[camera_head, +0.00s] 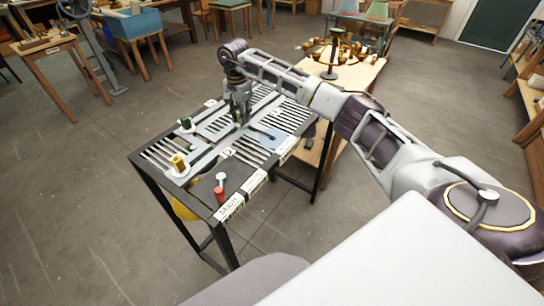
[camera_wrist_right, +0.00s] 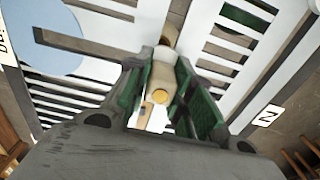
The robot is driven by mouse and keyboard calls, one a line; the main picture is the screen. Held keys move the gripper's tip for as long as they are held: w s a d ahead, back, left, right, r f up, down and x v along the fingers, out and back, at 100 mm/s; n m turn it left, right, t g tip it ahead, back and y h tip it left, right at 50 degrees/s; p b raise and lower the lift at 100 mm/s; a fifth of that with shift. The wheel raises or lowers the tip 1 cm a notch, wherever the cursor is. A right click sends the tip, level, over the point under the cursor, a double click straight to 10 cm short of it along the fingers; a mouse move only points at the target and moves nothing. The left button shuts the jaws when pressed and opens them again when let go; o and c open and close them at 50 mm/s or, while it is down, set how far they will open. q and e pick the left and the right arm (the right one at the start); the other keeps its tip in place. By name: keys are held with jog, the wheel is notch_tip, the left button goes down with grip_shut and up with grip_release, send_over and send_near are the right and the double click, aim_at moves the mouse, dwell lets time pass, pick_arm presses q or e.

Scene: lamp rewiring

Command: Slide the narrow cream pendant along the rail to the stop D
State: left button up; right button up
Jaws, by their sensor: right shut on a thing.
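My right gripper (camera_head: 240,108) is over the slotted top of the black-framed table (camera_head: 150,178). In the right wrist view its green-padded fingers (camera_wrist_right: 170,80) are shut on a narrow cream piece (camera_wrist_right: 162,78) with an orange-yellow end, which looks like the narrow cream pendant. In the head view the gripper hides this piece. A label that reads D (camera_head: 228,152) lies on the table top, nearer the camera than the gripper. The exact rail under the held piece cannot be made out. My left gripper is not in view.
A yellow piece (camera_head: 179,163), a green piece (camera_head: 186,122) and a red one (camera_head: 220,188) stand along the table's left and front parts. A pale blue patch (camera_head: 270,140) lies right of the gripper. A wooden table (camera_head: 345,85) with a brass lamp stands behind.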

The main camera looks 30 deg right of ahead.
dwell(0.3)
jog(key=shift+s+a+p, duration=0.1)
jog(key=shift+s+a, duration=0.8)
jog(key=shift+a, duration=1.25)
jog(key=shift+s+a+p, duration=0.1)
jog(key=shift+s+a, duration=0.8)
jog(key=shift+a, duration=1.3)
jog(key=shift+s+a+p, duration=0.1)
jog(key=shift+s+a, duration=0.8)
jog(key=shift+a, duration=1.25)
jog(key=o, duration=1)
jog(key=shift+o, duration=0.2)
notch_tip(320, 180, up, 12)
